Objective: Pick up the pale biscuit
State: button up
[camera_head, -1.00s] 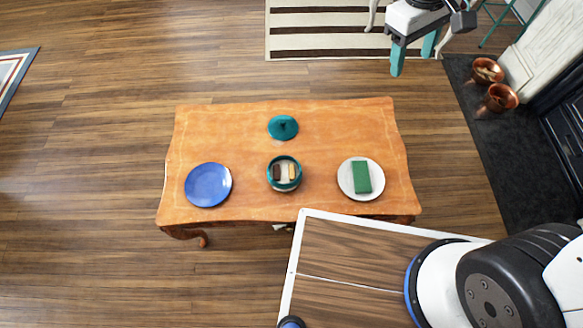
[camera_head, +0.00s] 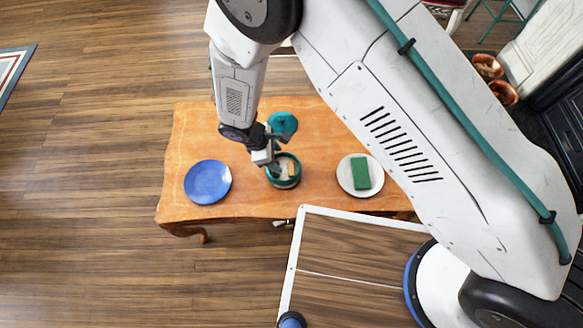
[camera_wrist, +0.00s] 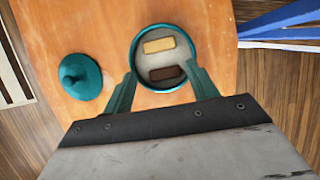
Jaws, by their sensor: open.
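The pale biscuit (camera_wrist: 159,45) lies in a round teal-rimmed tin (camera_wrist: 137,70), beside a dark brown biscuit (camera_wrist: 165,73). In the head view the pale biscuit (camera_head: 291,169) shows inside the tin (camera_head: 287,184), and my gripper hides part of the tin. My gripper (camera_wrist: 160,80) is open and empty. Its teal fingers stand apart over the near side of the tin, with the dark biscuit between their tips in the picture and the pale biscuit farther off. Its height above the tin is hard to tell.
A teal lid (camera_wrist: 80,76) with a knob lies on the wooden table (camera_head: 330,140) behind the tin. A blue plate (camera_head: 208,182) is at the left. A white plate (camera_head: 348,187) with a green block (camera_head: 360,173) is at the right.

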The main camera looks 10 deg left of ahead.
aim_at(288, 168)
jog(key=x, duration=0.7)
jog(key=shift+d+f, duration=0.1)
jog(key=shift+f, duration=0.1)
jog(key=c, duration=0.6)
